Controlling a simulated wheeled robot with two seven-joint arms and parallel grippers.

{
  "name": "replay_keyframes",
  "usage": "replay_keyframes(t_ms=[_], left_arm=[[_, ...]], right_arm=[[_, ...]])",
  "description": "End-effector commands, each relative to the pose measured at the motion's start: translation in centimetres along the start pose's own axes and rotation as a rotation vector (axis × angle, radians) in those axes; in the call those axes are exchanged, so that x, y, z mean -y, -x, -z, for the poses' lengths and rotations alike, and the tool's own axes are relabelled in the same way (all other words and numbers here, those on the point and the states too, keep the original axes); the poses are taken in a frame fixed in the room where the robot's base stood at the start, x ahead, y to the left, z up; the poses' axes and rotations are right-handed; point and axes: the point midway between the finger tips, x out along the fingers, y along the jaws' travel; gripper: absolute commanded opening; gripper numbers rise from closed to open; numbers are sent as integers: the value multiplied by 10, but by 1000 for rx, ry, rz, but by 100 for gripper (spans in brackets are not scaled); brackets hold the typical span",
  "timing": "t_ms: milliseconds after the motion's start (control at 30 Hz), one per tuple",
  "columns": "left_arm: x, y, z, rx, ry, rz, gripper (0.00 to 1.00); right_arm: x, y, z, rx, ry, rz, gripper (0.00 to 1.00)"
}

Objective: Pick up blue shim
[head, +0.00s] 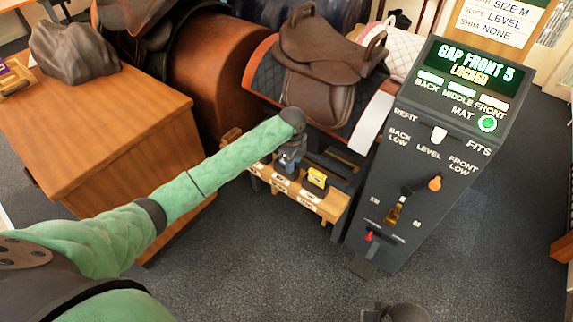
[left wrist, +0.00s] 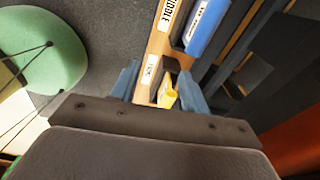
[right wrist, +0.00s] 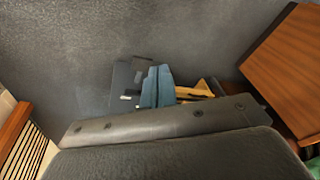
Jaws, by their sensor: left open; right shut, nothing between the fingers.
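The blue shim (left wrist: 205,25) lies in the rack slot with the "MIDDLE" label, near the top edge of the left wrist view. In the head view I cannot tell it from my left gripper (head: 289,160), which covers that part of the rack. My left gripper is open; its blue-grey fingers (left wrist: 160,88) are apart, below the blue shim in the left wrist view and not around it. A yellow shim (head: 318,178) sits in the rack; it also shows between the fingers (left wrist: 169,93). My right gripper (right wrist: 157,88) is shut and empty, away from the rack.
The wooden rack (head: 330,207) stands below the brown saddle (head: 325,65). A dark panel (head: 425,150) with levers and a screen reading "GAP FRONT 5 LOCKED" stands close on its right. A wooden cabinet (head: 90,150) is at left.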

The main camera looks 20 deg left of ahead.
Motion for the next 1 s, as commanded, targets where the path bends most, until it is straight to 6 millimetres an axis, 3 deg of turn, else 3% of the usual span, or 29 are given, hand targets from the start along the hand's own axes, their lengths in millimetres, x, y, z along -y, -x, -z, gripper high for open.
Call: replay_keyframes(t_ms=[33, 200, 367, 767, 1000], left_arm=[[10, 9, -14, 12, -18, -3, 45], [31, 27, -44, 31, -74, -17, 45], [38, 32, -54, 35, -95, -23, 45], [39, -1, -55, 34, -96, -25, 45], [42, -34, -56, 34, -95, -24, 45]], right_arm=[[1, 0, 0, 0, -1, 1, 0], [4, 0, 0, 0, -7, 8, 0], [6, 0, -1, 1, -13, 13, 0], [-2, 16, -3, 25, -12, -11, 0], [-16, 32, -9, 67, -26, -40, 0]])
